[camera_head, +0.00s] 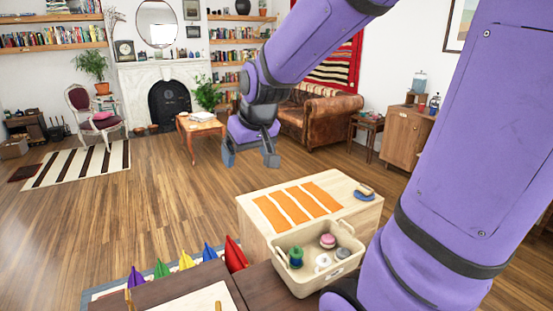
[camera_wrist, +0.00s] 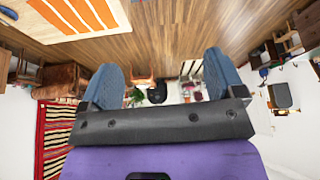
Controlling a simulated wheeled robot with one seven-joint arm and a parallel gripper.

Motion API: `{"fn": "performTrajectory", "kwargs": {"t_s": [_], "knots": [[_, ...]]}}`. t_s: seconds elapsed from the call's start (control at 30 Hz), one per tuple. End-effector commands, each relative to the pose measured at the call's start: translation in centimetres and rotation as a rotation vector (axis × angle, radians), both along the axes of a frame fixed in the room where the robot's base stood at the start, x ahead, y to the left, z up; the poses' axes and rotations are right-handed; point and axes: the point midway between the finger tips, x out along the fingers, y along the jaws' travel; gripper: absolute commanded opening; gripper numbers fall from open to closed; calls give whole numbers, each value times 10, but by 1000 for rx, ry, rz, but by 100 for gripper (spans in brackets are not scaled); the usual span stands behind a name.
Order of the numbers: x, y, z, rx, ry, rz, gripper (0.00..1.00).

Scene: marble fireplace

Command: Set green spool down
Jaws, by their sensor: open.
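The green spool (camera_head: 295,257) stands in a cream bin (camera_head: 318,281) at the lower middle of the head view, near the bin's left end. A pink spool (camera_head: 328,241) and pale, white-looking pieces (camera_head: 322,260) are in the bin with it. My gripper (camera_head: 250,160) is raised in the air, up and to the left of the bin and well apart from it. Its two blue-grey fingers are spread with nothing between them, as the wrist view (camera_wrist: 158,85) also shows. The spool does not show in the wrist view.
A wooden block-like table (camera_head: 250,236) with orange stripes (camera_head: 297,203) on top stands behind the bin. A blue dish (camera_head: 364,195) with a small item sits at its right corner. Several coloured cones, one red (camera_head: 235,256), stand at left. Open wooden floor (camera_head: 130,210) lies beyond.

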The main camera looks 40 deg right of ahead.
Motion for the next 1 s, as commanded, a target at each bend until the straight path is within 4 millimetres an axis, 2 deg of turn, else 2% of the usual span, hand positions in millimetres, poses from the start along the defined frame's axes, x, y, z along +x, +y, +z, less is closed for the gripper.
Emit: {"fn": "performTrajectory", "kwargs": {"t_s": [0.03, 0.2, 0.4, 0.5, 0.7, 1.0], "knots": [[-15, 10, 12, -3, -10, 18, 88], [-63, 34, 36, -6, -16, 61, 88], [-119, 51, 51, -6, -19, 105, 88], [-139, 56, 54, -7, -19, 120, 88], [-158, 58, 55, -6, -17, 131, 88], [-159, 59, 55, -6, -16, 131, 88]]}}
